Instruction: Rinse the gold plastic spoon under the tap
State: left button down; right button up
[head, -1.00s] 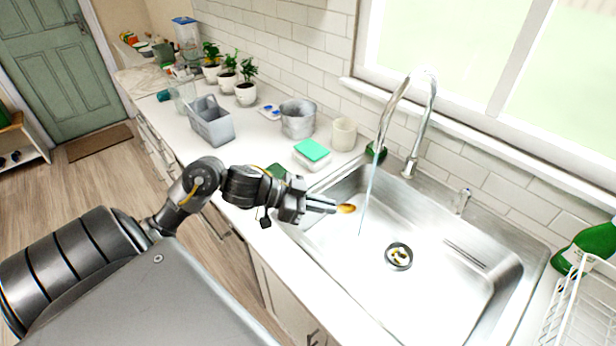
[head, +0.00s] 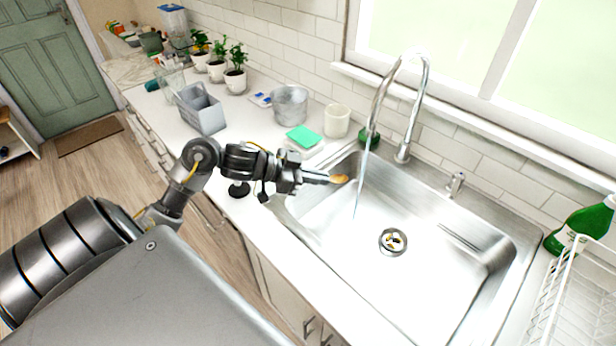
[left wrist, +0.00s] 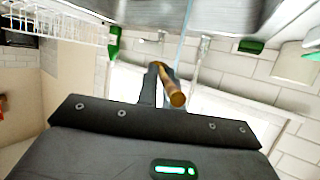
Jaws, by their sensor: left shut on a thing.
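The gold spoon (head: 339,179) is held in my left gripper (head: 318,177), over the left end of the sink. It also shows in the left wrist view (left wrist: 176,97), between the fingers, pointing away from the palm. The tap (head: 411,113) stands behind the sink, and a thin stream of water (head: 361,180) falls from its spout into the basin. The spoon's tip is just left of the stream, apart from it in the head view. The sink (head: 440,290) is steel, with a round drain (head: 393,242) holding some scraps. My right gripper is not in view.
A green sponge (head: 303,138), a white cup (head: 337,121), a metal bucket (head: 290,105) and a grey caddy (head: 201,110) stand on the counter to the left. A green bottle (head: 583,224) and a white dish rack (head: 577,300) stand at the right.

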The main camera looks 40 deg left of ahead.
pick_arm(q)
jog(key=w+d+f+b, duration=0.1)
jog(key=w+d+b, duration=0.1)
jog(key=w, duration=0.6)
jog(key=shift+w+f+b, duration=0.25)
jog(key=shift+f+b, duration=0.1)
jog(key=shift+d, duration=0.1)
dwell(0.4)
jog(key=shift+s+d+p, duration=0.2)
jog(key=shift+d+p, duration=0.35)
jog(key=shift+d, duration=0.05)
jog(key=s+a+p, duration=0.2)
jog(key=s+p, duration=0.1)
jog(key=s, duration=0.4)
jog(key=shift+s+p, duration=0.3)
jog(key=shift+s, duration=0.1)
dwell(1.4)
